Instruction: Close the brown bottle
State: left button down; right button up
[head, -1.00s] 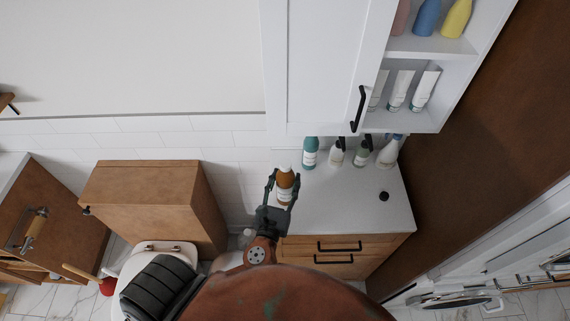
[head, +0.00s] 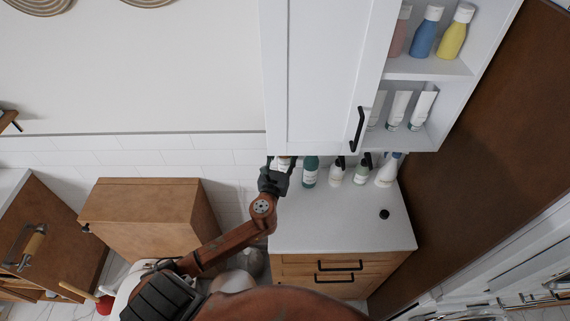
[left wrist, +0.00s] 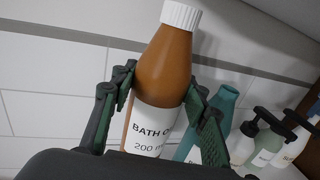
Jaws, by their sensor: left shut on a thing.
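The brown bottle (left wrist: 165,65) has a white label and a ribbed white cap (left wrist: 181,15) on its top, and it stands nearly upright in the left wrist view. My left gripper (left wrist: 165,105) is shut on its labelled body, one finger on each side. In the head view my left gripper (head: 279,166) is at the back left corner of the counter. There it hides most of the bottle. I cannot tell whether the bottle touches the counter. A small round black thing (head: 384,214) lies on the right of the counter. My right gripper is not in view.
A teal bottle (head: 310,172) stands just right of my left gripper, with several pump and spray bottles (head: 361,170) further right. A white wall cabinet (head: 322,75) hangs above. The front of the white counter (head: 325,225) is clear.

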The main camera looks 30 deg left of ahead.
aim_at(283, 169)
pick_arm(q)
jog(key=shift+s+d+f, duration=0.15)
jog(key=shift+f, duration=1.25)
notch_tip(283, 169, down, 3)
jog(key=shift+f+b, duration=0.1)
jog(key=shift+b, duration=0.6)
jog(key=shift+w+f, duration=0.2)
jog(key=shift+f, duration=0.3)
jog(key=c, duration=1.1)
grip_release()
jog(key=shift+f, duration=0.1)
jog(key=shift+c, duration=0.2)
